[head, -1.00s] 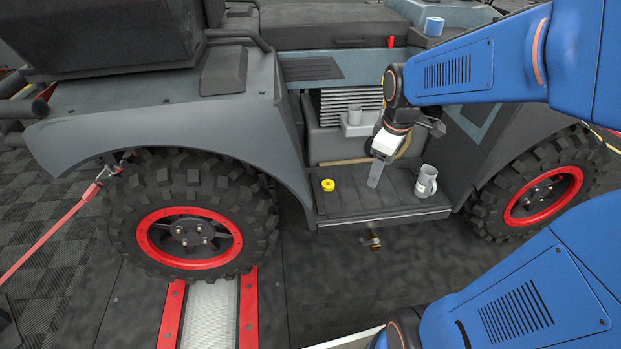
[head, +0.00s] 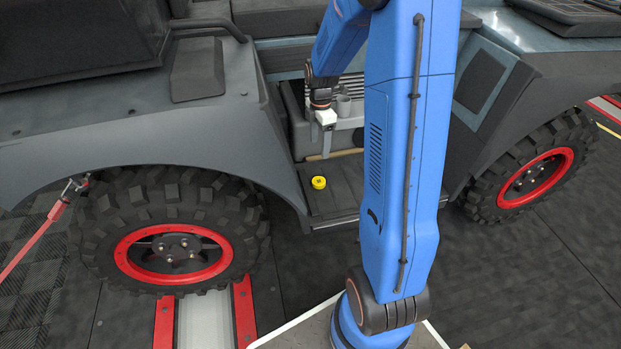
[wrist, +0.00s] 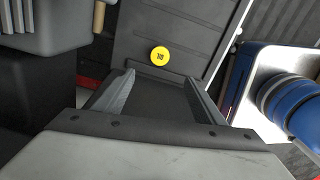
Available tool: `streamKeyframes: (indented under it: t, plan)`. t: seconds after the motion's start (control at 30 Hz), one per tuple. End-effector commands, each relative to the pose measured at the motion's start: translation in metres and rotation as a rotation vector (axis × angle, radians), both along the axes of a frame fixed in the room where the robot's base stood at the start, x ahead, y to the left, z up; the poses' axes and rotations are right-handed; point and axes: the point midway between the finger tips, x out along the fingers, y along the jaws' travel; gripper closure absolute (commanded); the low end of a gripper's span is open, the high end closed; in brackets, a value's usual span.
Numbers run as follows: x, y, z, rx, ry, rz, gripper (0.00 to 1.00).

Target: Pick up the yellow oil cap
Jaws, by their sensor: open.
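The yellow oil cap (head: 318,183) lies on the dark ribbed step (head: 335,207) of the vehicle, near the step's left side. It also shows in the wrist view (wrist: 160,56), just beyond the fingertips and about midway between them. My gripper (head: 327,153) hangs pointing down above the back of the step, apart from the cap. In the wrist view its two fingers (wrist: 158,80) are spread with nothing between them.
My blue arm covers the right part of the step. The left wheel (head: 175,250) and fender flank the step. The step around the cap looks clear.

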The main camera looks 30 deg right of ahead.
Motion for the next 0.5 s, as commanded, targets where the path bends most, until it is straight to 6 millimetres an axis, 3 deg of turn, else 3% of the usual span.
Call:
streamKeyframes:
  t: [0.5]
  plan:
    - [0.0, 0.0, -0.084, 0.001, 0.004, 0.002, 0.36]
